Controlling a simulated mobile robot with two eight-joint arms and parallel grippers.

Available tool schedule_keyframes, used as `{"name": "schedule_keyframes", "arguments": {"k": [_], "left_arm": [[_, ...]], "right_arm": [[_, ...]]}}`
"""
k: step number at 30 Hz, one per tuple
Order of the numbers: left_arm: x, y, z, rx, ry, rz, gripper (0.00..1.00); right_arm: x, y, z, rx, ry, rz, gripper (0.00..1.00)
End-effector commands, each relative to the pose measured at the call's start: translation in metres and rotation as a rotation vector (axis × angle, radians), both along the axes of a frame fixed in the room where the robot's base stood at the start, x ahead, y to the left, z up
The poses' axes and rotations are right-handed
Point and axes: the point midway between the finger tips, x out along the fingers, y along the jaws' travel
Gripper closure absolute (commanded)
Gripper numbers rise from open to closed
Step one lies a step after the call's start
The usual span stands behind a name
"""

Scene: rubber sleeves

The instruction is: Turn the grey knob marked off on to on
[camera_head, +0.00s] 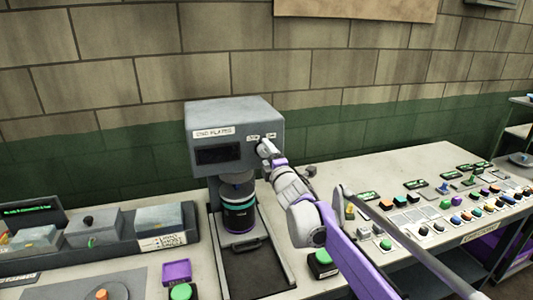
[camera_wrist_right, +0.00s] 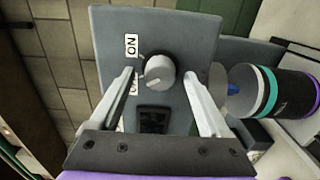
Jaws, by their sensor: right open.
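The grey knob (camera_wrist_right: 160,72) is on the front face of the grey machine (camera_head: 228,112), seen in the right wrist view. An ON label (camera_wrist_right: 131,46) is beside it, and a second label (camera_wrist_right: 134,84) is partly hidden behind a finger. A thin line on the knob's face points toward the second label. My right gripper (camera_wrist_right: 160,77) is open, one finger on either side of the knob, with gaps visible. In the head view my right gripper (camera_head: 268,155) is at the machine's right front and mostly hides the knob. My left gripper is out of view.
A dark canister (camera_head: 239,212) with a teal band stands under the machine's head. The bench to the right holds several coloured buttons and switches (camera_head: 455,205). Grey boxes in a dark tray (camera_head: 120,250) are at the left. A long grey bar (camera_head: 405,240) crosses the right foreground.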

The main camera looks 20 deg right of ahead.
Motion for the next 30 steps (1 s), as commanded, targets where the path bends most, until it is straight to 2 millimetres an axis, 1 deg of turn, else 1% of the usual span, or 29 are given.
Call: {"name": "schedule_keyframes", "arguments": {"k": [1, 4, 11, 12, 14, 15, 17, 18, 20, 21, 25, 30], "left_arm": [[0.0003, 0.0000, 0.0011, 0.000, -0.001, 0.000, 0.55], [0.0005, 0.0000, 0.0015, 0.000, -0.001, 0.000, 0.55], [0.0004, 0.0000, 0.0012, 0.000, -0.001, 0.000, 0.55], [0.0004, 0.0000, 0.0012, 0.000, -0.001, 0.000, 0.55], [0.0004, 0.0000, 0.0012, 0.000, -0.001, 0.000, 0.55], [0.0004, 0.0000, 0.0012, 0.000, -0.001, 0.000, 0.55], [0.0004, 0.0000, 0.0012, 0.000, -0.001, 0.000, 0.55], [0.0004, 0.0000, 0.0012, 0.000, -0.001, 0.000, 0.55], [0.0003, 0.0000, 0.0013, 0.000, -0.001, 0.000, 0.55], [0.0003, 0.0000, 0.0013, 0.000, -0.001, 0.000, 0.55], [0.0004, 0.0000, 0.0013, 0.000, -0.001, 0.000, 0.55], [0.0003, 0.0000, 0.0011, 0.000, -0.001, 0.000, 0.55]], "right_arm": [[0.0038, 0.0003, 0.0004, 0.000, 0.000, 0.000, 0.20], [0.0070, 0.0004, 0.0000, 0.000, 0.000, 0.000, 0.20], [0.0076, 0.0005, -0.0005, 0.000, 0.000, 0.000, 0.20], [0.0076, 0.0005, -0.0005, 0.001, 0.000, 0.000, 0.22], [0.0075, 0.0005, -0.0004, 0.001, 0.000, 0.000, 0.32], [0.0075, 0.0005, -0.0004, 0.001, 0.000, 0.000, 0.40], [0.0074, 0.0004, -0.0004, 0.001, 0.000, 0.000, 0.51], [0.0074, 0.0004, -0.0004, 0.001, 0.000, 0.000, 0.58], [0.0074, 0.0004, -0.0003, 0.001, 0.000, 0.000, 0.69], [0.0074, 0.0004, -0.0003, 0.001, 0.000, 0.000, 0.76], [0.0074, 0.0004, -0.0002, 0.001, 0.000, 0.000, 0.99], [0.0074, 0.0004, -0.0001, 0.005, 0.000, 0.000, 1.00]]}}
